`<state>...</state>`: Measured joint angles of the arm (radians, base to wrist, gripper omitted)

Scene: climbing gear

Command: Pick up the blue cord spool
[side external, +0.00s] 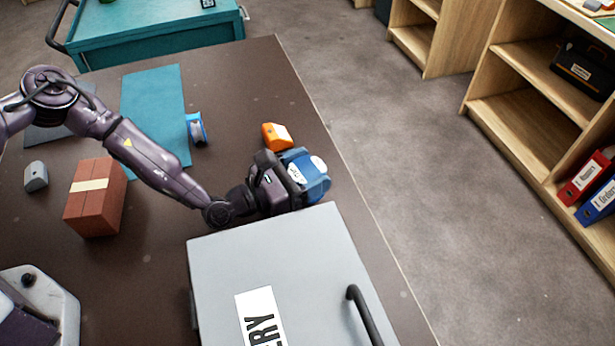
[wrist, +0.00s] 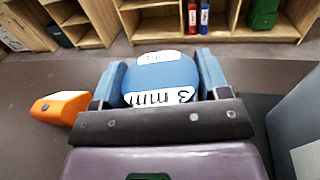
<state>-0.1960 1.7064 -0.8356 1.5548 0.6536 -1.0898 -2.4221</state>
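The blue cord spool (wrist: 160,75) is a round blue piece with white labels, one reading "3 mm". In the wrist view it fills the space between the two blue fingers of my gripper (wrist: 162,80), with no clear gap at either side. In the side view my gripper (side external: 303,174) points right, next to the far edge of the grey box, with the blue spool (side external: 316,180) at its tip. The fingers partly hide the spool there, and its height over the table is hard to tell.
A grey box (side external: 225,270) with a black handle stands close in front of my gripper. An orange block (side external: 277,136) lies just behind it. A reddish block (side external: 95,205) stands left.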

